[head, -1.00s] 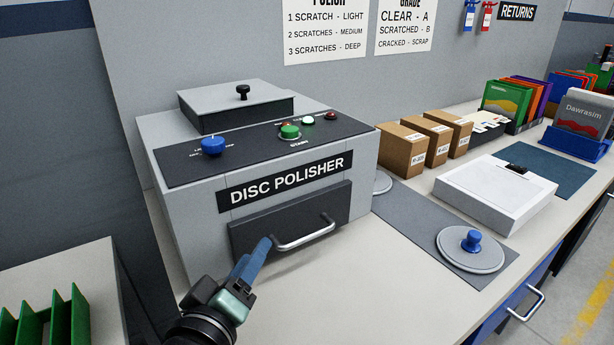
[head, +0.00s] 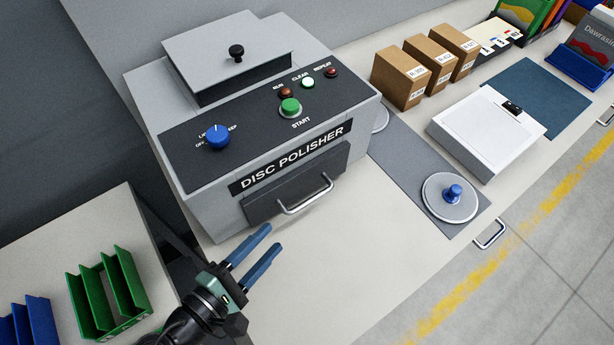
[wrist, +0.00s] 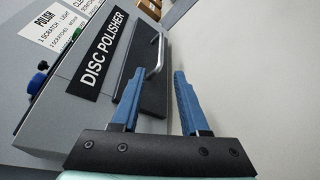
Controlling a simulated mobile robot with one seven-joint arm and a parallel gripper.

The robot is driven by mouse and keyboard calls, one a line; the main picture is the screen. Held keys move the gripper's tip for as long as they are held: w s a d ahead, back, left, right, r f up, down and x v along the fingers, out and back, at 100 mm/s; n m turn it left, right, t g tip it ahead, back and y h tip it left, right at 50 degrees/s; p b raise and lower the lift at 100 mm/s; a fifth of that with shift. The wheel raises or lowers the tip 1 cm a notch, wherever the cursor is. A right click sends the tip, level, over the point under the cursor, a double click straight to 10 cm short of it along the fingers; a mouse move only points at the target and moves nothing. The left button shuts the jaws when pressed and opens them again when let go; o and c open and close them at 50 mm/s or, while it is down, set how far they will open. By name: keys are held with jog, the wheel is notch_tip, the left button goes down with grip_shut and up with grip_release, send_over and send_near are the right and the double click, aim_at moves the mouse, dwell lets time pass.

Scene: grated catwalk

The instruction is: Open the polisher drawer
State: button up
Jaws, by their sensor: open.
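The disc polisher (head: 214,187) is a grey box with a dark sloped control panel. Its dark drawer front (head: 262,207) is on the lower front face and looks closed, with a silver bar handle (head: 308,197). The drawer front (wrist: 130,92) and handle (wrist: 155,58) also show in the wrist view. My gripper (head: 269,240) is open and empty, its two blue fingers in front of and below the drawer, apart from the handle. In the wrist view, my gripper (wrist: 157,75) has the handle beyond its fingertips, roughly between them.
A blue knob (head: 217,137) and green start button (head: 290,107) sit on the panel. Right of the polisher are a grey mat with a round lid (head: 437,207), a white scale (head: 487,140) and cardboard boxes (head: 401,78). Green racks (head: 92,300) stand lower left. The counter before the drawer is clear.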

aim_at(301, 209)
jog(key=p+x, duration=0.1)
jog(key=x, duration=1.1)
jog(key=shift+w+d, duration=0.2)
jog(key=shift+d, duration=0.15)
jog(key=shift+c, duration=0.2)
grip_shut()
dwell(0.7)
